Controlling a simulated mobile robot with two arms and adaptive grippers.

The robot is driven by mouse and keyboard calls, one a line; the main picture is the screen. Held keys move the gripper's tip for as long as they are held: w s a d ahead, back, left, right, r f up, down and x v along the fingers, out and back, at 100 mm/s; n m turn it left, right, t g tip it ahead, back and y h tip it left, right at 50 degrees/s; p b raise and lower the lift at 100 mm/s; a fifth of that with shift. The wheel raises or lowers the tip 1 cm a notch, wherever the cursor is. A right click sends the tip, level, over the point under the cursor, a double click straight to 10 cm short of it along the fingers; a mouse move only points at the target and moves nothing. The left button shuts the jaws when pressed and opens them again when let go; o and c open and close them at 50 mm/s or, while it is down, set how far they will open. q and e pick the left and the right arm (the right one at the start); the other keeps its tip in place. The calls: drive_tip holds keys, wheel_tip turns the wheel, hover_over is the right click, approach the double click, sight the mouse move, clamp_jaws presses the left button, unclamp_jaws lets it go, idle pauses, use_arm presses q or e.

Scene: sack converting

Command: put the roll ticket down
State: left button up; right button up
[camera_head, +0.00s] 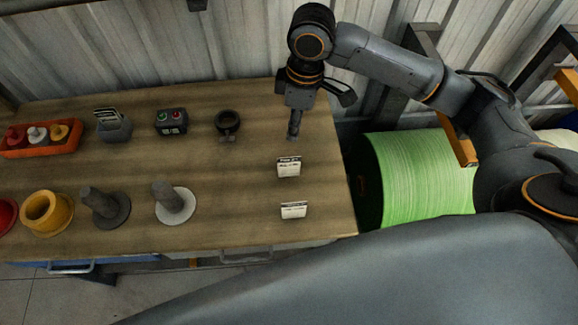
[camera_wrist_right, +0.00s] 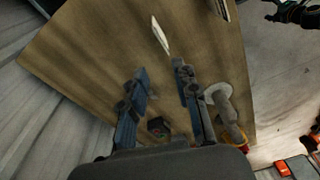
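Two small white printed tickets stand on the wooden table's right part: one further back (camera_head: 289,169) and one near the front edge (camera_head: 294,211). I cannot tell which is the roll ticket. My right gripper (camera_head: 293,136) points down just behind the back ticket, apart from it. In the right wrist view its two fingers (camera_wrist_right: 161,72) are spread with nothing between them. The back ticket (camera_wrist_right: 160,36) shows as a thin white card beyond the fingertips, and the other ticket (camera_wrist_right: 223,9) is at the top edge.
The table (camera_head: 250,185) also holds a dark ring (camera_head: 228,122), a button box (camera_head: 171,121), a card holder (camera_head: 113,125), an orange tray (camera_head: 42,150), a yellow ring (camera_head: 47,211) and two grey posts (camera_head: 170,203) (camera_head: 103,206). A green roll (camera_head: 420,175) stands right of the table.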

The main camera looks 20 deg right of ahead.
sight(289, 158)
drive_tip(key=f+n, duration=0.1)
drive_tip(key=f, duration=0.3)
drive_tip(key=f+n+p, duration=0.1)
drive_tip(key=f, duration=0.3)
drive_tip(key=a+f+n+p, duration=0.1)
drive_tip(key=f, duration=0.3)
drive_tip(key=shift+a+f, duration=0.1)
drive_tip(key=shift+f, duration=0.6)
clamp_jaws()
